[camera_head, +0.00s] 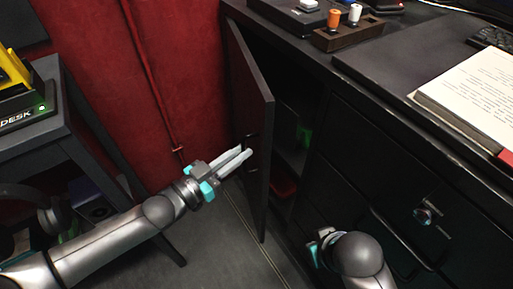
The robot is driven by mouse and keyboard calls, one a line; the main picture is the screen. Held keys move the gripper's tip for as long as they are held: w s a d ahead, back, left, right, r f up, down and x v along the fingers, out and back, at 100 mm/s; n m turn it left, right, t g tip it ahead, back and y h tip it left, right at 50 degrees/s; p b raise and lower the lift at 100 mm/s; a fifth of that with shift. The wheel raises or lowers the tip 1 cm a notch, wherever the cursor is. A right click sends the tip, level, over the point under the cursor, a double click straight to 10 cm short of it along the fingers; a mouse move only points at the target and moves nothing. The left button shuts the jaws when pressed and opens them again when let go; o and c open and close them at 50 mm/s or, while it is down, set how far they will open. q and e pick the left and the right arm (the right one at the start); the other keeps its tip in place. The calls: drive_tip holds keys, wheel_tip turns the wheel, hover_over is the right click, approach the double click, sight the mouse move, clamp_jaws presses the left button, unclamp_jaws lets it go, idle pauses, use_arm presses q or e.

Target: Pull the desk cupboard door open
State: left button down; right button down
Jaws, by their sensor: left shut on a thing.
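The cupboard door (261,155) of the dark desk (335,110) stands part open, swung out to the left. Its dark handle (251,137) shows on the door's outer face. My left gripper (246,151) is at that face, with its light fingers shut on the handle; the exact contact is small and dark.
A small side table (70,130) with a yellow item stands on the left. The desk top holds a wooden holder (347,38), an open book (470,95) and a keyboard (495,37). Floor shows below the door.

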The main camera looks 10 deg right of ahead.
use_arm(q)
drive_tip(key=w+a, duration=0.1)
drive_tip(key=a, duration=0.7)
drive_tip(key=shift+w, duration=0.2)
drive_tip(key=shift+d+r, duration=0.1)
drive_tip(key=c, duration=0.9)
unclamp_jaws()
drive_tip(key=shift+d, duration=0.1)
drive_tip(key=shift+s, duration=0.1)
drive_tip(key=shift+d, duration=0.1)
